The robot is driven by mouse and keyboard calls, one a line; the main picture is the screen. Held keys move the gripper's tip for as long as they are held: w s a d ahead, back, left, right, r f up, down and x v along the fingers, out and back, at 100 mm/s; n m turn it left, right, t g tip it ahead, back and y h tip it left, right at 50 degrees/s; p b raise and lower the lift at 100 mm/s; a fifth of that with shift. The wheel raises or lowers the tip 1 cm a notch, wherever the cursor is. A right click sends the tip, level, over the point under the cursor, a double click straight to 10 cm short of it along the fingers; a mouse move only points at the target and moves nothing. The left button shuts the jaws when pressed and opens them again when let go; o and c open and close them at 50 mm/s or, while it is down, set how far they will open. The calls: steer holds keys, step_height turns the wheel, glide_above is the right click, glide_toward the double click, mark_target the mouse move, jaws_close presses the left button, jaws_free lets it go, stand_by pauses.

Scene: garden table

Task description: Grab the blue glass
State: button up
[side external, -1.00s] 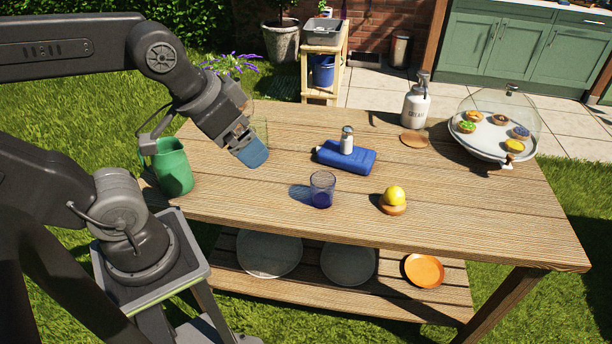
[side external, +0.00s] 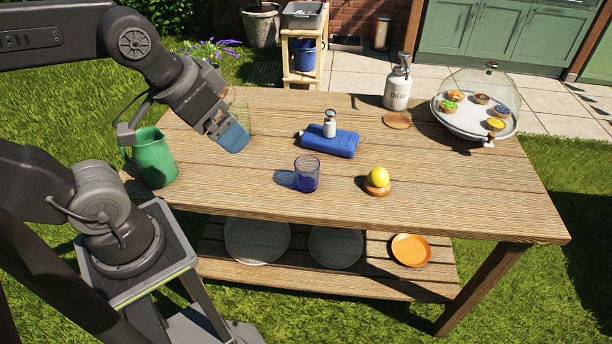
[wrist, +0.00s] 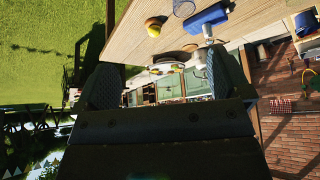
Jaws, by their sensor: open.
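The blue glass (side external: 307,174) stands upright on the wooden table in the side view, see-through with a darker blue base. It also shows at the top edge of the wrist view (wrist: 184,8). My gripper (side external: 235,139) is above the left part of the table, left of the blue glass and clearly apart from it. In the wrist view, the two fingers of my gripper (wrist: 164,80) are wide apart with nothing between them.
A green pitcher (side external: 154,160) stands left of my gripper. A clear glass (side external: 242,112) is just behind my gripper, partly hidden. A blue case (side external: 337,146) with a shaker (side external: 330,124) on it lies behind the blue glass. A lemon (side external: 379,177) sits to the right.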

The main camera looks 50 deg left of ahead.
steer(key=n+g+y, duration=0.1)
steer(key=n+g, duration=0.5)
steer(key=n, duration=1.9)
glide_above(306, 170)
steer(key=d, duration=0.3)
step_height(306, 170, down, 13)
steer(key=f, duration=0.4)
steer(key=s+f, duration=0.1)
steer(key=f, duration=0.4)
steer(key=a+f, duration=0.1)
steer(key=f, duration=0.3)
steer(key=shift+s+f, duration=0.15)
steer(key=shift+s, duration=0.1)
steer(key=shift+c, duration=0.4)
